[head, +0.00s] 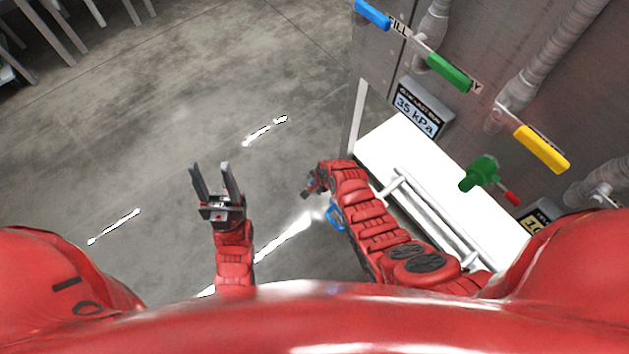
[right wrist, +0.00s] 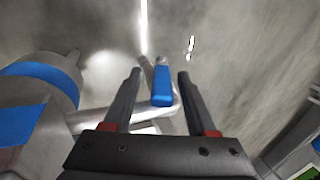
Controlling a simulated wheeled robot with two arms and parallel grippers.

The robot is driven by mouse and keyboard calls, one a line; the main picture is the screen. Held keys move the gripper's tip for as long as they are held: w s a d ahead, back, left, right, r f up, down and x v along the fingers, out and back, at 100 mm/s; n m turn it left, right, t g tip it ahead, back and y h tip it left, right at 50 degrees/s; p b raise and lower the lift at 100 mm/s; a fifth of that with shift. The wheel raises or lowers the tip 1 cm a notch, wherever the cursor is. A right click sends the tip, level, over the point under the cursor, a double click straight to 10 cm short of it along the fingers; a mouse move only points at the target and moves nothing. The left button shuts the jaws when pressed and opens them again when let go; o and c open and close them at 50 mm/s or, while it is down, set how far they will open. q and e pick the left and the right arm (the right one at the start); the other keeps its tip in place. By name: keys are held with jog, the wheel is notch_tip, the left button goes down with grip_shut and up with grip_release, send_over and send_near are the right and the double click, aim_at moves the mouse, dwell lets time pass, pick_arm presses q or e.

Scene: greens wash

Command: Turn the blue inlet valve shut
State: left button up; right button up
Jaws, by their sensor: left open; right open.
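A blue lever handle (right wrist: 161,86) stands between the two fingers of my open right gripper (right wrist: 160,74) in the right wrist view. I cannot tell whether the fingers touch it. The handle sits on a grey metal stem by a pipe. In the head view my right gripper (head: 311,183) is small and partly hidden by its own arm, and a blue part (head: 336,217) shows beside that arm. Another blue handle (head: 372,13) is on the wall panel by the FILL label. My left gripper (head: 209,168) is open and empty above the floor.
A thick pipe with blue bands (right wrist: 38,92) is at the left in the right wrist view. The panel holds a green handle (head: 449,73), a yellow handle (head: 541,149), a green valve (head: 480,173) and a 35 kPa display (head: 415,116).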

jog(key=p+v, duration=0.4)
jog(key=v, duration=1.2)
jog(key=shift+r, duration=0.2)
jog(key=shift+c, duration=0.3)
